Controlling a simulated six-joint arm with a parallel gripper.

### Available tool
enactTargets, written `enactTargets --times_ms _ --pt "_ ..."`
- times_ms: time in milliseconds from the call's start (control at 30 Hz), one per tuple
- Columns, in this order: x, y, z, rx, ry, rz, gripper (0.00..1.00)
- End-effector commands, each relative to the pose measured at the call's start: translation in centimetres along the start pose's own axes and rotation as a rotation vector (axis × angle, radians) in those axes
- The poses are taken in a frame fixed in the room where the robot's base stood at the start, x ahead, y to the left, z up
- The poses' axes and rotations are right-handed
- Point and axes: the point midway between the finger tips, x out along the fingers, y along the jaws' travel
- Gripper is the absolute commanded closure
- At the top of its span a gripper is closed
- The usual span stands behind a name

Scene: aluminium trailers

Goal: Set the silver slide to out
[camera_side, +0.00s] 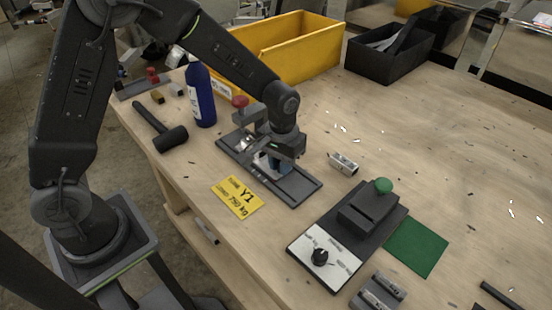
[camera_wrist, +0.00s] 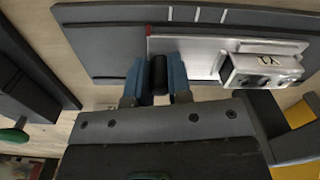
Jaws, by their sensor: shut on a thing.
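The silver slide (camera_wrist: 200,57) lies along a dark grey base plate (camera_wrist: 105,38); a red mark (camera_wrist: 148,30) shows near its left end in the wrist view. A black upright knob (camera_wrist: 159,72) stands at the slide's left end. My gripper (camera_wrist: 156,88) has its blue fingers on both sides of this knob and is shut on it. A silver block marked Y1 (camera_wrist: 264,70) sits at the right of the slide. In the side view my gripper (camera_side: 274,168) is low over the base plate (camera_side: 301,192) and hides much of the slide.
A red knob (camera_side: 240,101) stands close behind my gripper. A black unit with a green knob (camera_side: 384,185) stands at the right.

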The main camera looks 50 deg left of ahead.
Motion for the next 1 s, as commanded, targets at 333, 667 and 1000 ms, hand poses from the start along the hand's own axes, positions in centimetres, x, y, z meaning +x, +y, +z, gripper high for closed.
enactTargets --times_ms 333,667,1000 --pt "-0.1 7.4 1.4 0.004 0.004 0.002 1.0" --pt "-0.1 8.1 1.6 0.002 0.006 0.007 1.0" --pt "-0.1 8.0 1.6 0.001 0.004 0.005 0.56"
